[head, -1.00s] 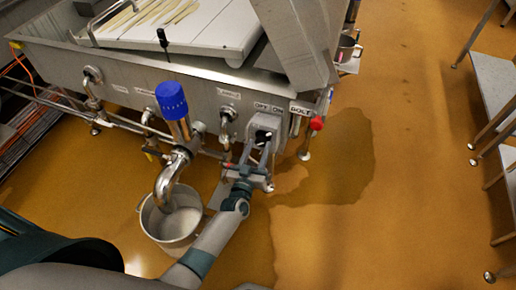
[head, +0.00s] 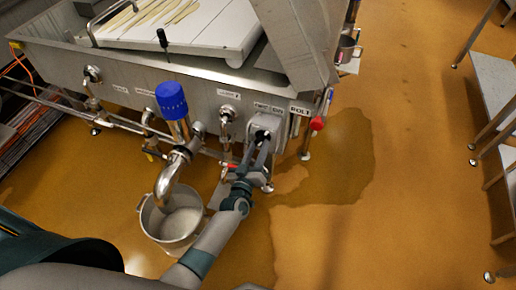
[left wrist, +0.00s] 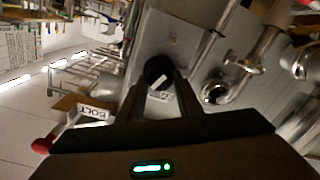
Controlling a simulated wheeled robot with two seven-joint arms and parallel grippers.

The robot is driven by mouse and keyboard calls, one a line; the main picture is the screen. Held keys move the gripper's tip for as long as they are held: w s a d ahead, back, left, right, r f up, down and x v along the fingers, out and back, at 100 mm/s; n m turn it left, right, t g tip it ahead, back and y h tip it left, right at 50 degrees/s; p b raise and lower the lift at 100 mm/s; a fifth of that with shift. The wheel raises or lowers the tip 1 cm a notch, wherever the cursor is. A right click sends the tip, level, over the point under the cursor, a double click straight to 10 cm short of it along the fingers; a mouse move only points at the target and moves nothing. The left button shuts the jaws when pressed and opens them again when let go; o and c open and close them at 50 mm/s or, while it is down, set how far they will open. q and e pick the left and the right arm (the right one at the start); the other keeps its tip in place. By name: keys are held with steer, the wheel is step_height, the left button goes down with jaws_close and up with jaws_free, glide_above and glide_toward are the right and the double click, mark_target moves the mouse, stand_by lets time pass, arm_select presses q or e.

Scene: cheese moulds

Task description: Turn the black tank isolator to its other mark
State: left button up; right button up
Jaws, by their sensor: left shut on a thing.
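The black tank isolator (left wrist: 157,70) is a round knob with a white stripe, on a grey box (head: 266,122) at the tank's front. Small OFF and ON labels stand above the box in the head view. My left gripper (left wrist: 160,88) is shut on the isolator, with one dark finger on each side of it in the left wrist view. In the head view the gripper (head: 262,143) reaches up to the box from below, and its fingers hide much of the knob. I cannot tell which mark the stripe points to. My right gripper is not in view.
A red knob (head: 317,123) by the BOLT label (head: 299,109) is just right of the box. A blue-topped valve (head: 172,100) and steel pipes are to the left. A steel pot (head: 176,222) stands on the floor below.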

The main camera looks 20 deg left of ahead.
arm_select(q)
steer(key=n, duration=0.3)
steer(key=shift+n, duration=0.8)
steer(key=n+b, duration=0.1)
steer(key=n, duration=0.1)
steer(key=shift+f+n, duration=0.1)
steer(key=shift+n, duration=0.2)
steer(key=n+b, duration=0.1)
steer(key=n, duration=0.3)
steer(key=shift+a, duration=0.1)
steer(key=shift+n+h+b, duration=0.3)
steer(key=shift+n+b, duration=0.1)
steer(key=shift+n, duration=1)
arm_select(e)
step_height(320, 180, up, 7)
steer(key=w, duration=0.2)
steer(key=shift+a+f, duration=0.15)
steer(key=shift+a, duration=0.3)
arm_select(q)
steer(key=o, duration=1)
steer(key=shift+o, duration=0.2)
